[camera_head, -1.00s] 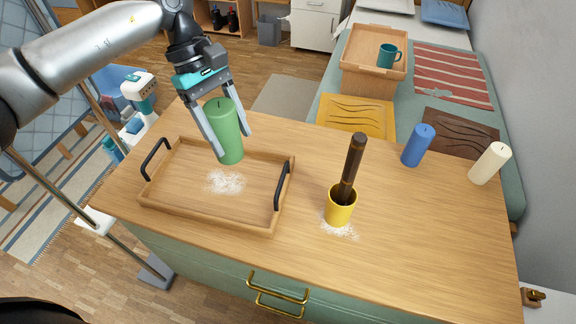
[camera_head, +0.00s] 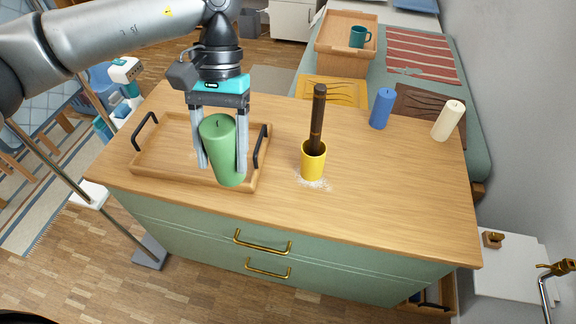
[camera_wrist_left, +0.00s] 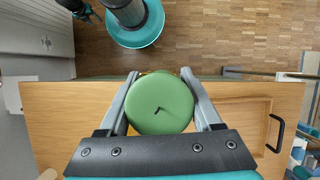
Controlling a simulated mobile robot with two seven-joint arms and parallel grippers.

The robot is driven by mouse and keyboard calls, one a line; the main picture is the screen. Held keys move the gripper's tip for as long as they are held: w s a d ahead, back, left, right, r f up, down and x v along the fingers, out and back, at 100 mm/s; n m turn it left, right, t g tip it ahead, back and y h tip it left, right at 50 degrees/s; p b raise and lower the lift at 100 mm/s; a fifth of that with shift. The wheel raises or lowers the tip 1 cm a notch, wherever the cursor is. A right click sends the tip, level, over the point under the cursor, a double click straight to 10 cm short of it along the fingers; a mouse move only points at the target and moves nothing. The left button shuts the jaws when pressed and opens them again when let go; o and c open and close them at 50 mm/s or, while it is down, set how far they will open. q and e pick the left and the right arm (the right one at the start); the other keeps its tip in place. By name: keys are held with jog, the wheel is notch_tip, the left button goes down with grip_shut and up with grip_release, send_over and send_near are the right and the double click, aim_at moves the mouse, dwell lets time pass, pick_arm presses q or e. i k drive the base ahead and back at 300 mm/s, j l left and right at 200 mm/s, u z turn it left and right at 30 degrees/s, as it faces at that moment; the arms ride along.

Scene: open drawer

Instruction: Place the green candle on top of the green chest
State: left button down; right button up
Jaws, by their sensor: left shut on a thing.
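The green candle (camera_head: 223,150) is upright between the fingers of my left gripper (camera_head: 222,160), which is shut on it. It is over the right front part of the wooden tray, and I cannot tell whether its base touches anything. In the left wrist view the candle (camera_wrist_left: 160,103) shows from above between the two fingers. The green chest (camera_head: 330,262) has a wooden top (camera_head: 390,205) and brass handles. My right gripper does not show clearly in either view.
The wooden tray (camera_head: 150,172) with black handles is on the left of the top. A yellow cup (camera_head: 313,162) holding a dark stick (camera_head: 318,115) stands amid white powder. A blue candle (camera_head: 381,108) and a cream candle (camera_head: 448,121) stand at the back right. The front right of the top is clear.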

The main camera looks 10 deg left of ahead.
aim_at(379, 188)
jog(key=k+l+z, duration=0.1)
jog(key=z, duration=0.35)
jog(key=k+l+z, duration=0.15)
jog(key=z, duration=0.25)
jog(key=i+z, duration=0.35)
jog(key=i, duration=0.15)
